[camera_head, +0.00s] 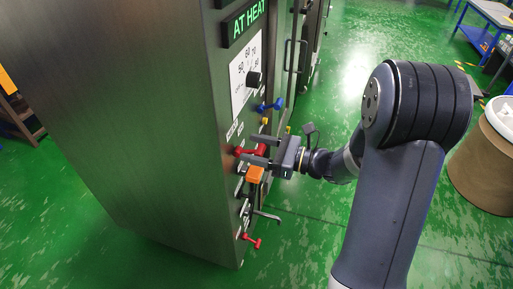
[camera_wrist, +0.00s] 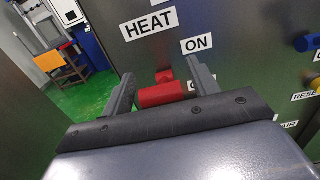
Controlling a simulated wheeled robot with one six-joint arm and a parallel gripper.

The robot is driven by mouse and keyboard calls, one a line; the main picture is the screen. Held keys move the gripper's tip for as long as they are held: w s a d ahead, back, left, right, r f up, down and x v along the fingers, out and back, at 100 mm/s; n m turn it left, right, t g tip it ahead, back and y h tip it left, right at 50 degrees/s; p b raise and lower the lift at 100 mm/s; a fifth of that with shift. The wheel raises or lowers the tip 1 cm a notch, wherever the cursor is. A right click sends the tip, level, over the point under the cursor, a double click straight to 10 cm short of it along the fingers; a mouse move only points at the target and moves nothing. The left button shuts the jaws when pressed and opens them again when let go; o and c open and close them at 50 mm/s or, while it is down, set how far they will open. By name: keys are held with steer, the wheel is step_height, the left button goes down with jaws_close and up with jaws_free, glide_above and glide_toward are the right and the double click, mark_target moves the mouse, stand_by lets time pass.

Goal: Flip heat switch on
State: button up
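The heat switch is a red T-shaped handle (camera_wrist: 165,93) on the panel, below the HEAT label (camera_wrist: 150,22) and the ON label (camera_wrist: 198,43) in the wrist view. Another label beside it is mostly hidden by my right finger. My gripper (camera_wrist: 160,88) is open, with one finger on each side of the red handle. I cannot tell whether either finger touches it. In the head view, my gripper (camera_head: 258,149) reaches the panel from the right, and the red handle (camera_head: 243,151) shows at its fingertips.
The tall metal cabinet (camera_head: 130,110) has a green AT HEAT display (camera_head: 248,22) and a black dial knob (camera_head: 253,79). A blue handle (camera_head: 270,106) is above my gripper; another red handle (camera_head: 251,241) is below. A brown drum (camera_head: 485,165) stands at right on the green floor.

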jaws_close()
steer(key=r+h+p, duration=0.1)
steer(key=p, duration=0.2)
steer(key=shift+a+r, duration=0.15)
steer(key=shift+w+a+g+h+p, duration=0.15)
steer(key=shift+g+h+p, duration=0.25)
steer(key=shift+h+p, duration=0.45)
steer(key=shift+o, duration=0.4)
jaws_free()
steer(key=v, duration=1)
steer(key=shift+d, duration=0.4)
